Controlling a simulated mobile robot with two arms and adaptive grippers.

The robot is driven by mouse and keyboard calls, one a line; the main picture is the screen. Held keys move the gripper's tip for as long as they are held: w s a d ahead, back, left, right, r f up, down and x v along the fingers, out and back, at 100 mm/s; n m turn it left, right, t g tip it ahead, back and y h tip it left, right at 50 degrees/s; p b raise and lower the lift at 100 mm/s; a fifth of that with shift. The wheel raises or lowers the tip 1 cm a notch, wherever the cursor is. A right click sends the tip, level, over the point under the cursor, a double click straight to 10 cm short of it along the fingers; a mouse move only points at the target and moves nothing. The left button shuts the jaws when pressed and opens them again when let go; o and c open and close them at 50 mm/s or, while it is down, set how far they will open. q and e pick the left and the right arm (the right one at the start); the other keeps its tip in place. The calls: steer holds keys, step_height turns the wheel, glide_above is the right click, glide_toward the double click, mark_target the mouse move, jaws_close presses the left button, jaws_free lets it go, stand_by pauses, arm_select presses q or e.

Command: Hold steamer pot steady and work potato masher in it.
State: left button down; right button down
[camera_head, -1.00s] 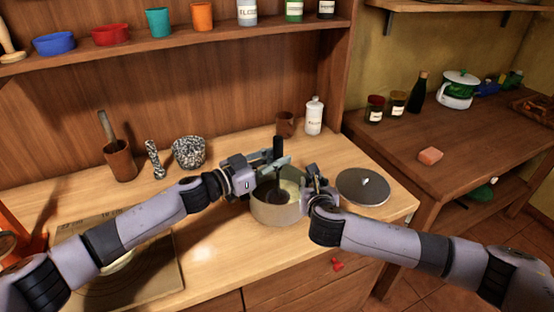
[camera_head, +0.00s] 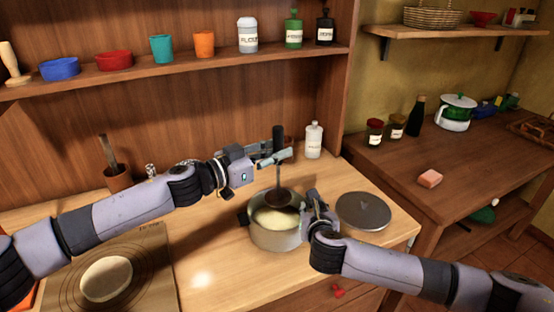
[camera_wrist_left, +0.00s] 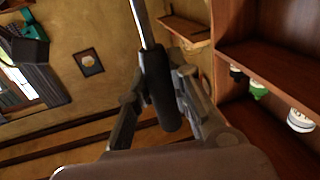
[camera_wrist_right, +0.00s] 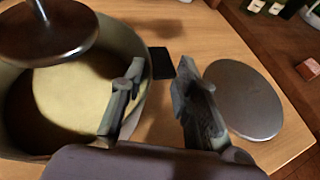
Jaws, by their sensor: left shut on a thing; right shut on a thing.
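The steamer pot (camera_head: 275,238) stands on the wooden counter with pale mash inside and a black side handle at left. It also shows in the right wrist view (camera_wrist_right: 134,50). My left gripper (camera_head: 272,160) is shut on the black handle of the potato masher (camera_head: 279,182), which is upright. The masher's dark round plate (camera_wrist_right: 48,30) is raised above the mash, near the pot's rim level. The left wrist view shows the black grip (camera_wrist_left: 160,90) between the fingers.
A grey lid (camera_head: 363,211) lies right of the pot. A white bottle (camera_head: 313,140) stands behind. A board with a pale round (camera_head: 106,279) lies at front left. A mortar (camera_head: 117,178) stands farther back. An upper shelf holds bowls and bottles.

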steer(key=shift+s+f, duration=0.15)
steer(key=shift+f, duration=0.25)
steer(key=c, duration=1.2)
jaws_free()
steer(key=shift+c, duration=0.2)
steer(key=shift+o, duration=0.4)
steer(key=shift+r, duration=0.1)
steer(key=shift+r, duration=0.1)
steer(key=v, duration=1.1)
steer(key=shift+s+r, duration=0.2)
steer(key=shift+s, duration=0.05)
steer(key=shift+s+a, duration=0.1)
